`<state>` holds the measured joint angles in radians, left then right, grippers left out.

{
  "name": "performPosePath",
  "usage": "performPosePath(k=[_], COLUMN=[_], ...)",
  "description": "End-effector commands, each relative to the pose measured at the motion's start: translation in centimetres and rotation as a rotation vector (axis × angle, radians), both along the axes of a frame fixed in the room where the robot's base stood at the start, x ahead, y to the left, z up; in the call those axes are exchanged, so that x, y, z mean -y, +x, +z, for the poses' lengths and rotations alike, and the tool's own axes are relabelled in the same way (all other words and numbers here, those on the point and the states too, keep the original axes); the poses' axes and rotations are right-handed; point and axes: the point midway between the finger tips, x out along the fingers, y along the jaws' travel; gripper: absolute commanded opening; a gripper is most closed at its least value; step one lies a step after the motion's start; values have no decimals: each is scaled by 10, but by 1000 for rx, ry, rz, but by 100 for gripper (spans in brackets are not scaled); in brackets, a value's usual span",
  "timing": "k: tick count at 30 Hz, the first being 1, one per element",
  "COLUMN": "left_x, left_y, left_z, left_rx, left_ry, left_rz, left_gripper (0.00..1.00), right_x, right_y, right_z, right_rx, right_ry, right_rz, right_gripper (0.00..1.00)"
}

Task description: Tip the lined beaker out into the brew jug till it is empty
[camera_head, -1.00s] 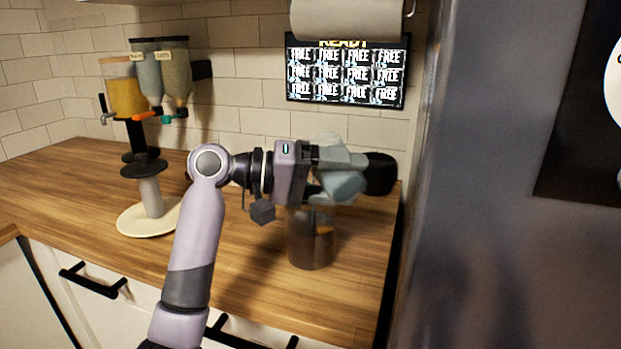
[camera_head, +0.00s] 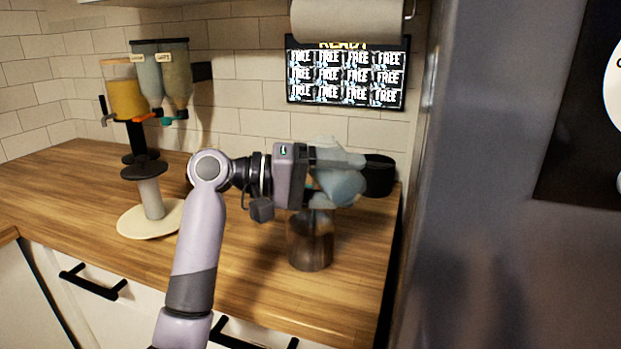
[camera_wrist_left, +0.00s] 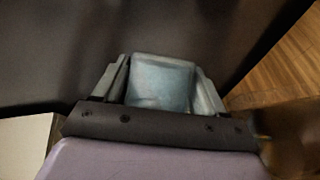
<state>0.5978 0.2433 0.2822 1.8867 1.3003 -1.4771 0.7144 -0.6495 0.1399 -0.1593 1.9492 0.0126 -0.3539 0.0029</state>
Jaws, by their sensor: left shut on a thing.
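My left gripper (camera_head: 325,172) is shut on the lined beaker (camera_head: 342,187), a pale blue-grey clear vessel. It holds the beaker tilted above the brew jug (camera_head: 311,246), a clear jug with a brownish look standing on the counter. In the left wrist view the beaker (camera_wrist_left: 160,82) sits between the two fingers. Its lines and any contents cannot be made out. The gripper hides part of the beaker, and the beaker and gripper cover the jug's rim. My right gripper is not in view.
A dispenser stand (camera_head: 147,197) with several hoppers stands at the left on the wooden counter (camera_head: 75,185). A black round container (camera_head: 379,176) is behind the beaker. A paper roll (camera_head: 347,20) and a screen (camera_head: 346,77) are above. A dark grey panel (camera_head: 490,200) borders the right side.

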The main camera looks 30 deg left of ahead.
Motion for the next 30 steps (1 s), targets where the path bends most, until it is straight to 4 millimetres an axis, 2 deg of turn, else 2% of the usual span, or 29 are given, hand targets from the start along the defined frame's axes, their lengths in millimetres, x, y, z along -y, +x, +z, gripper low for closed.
performPosePath(k=[30], left_x=[-11], left_y=[6], left_z=[10], left_rx=[-59], left_ry=[-97], left_rz=[2], left_gripper=[42], right_x=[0], right_y=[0], right_z=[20], right_rx=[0], right_ry=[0], right_rz=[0], right_gripper=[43])
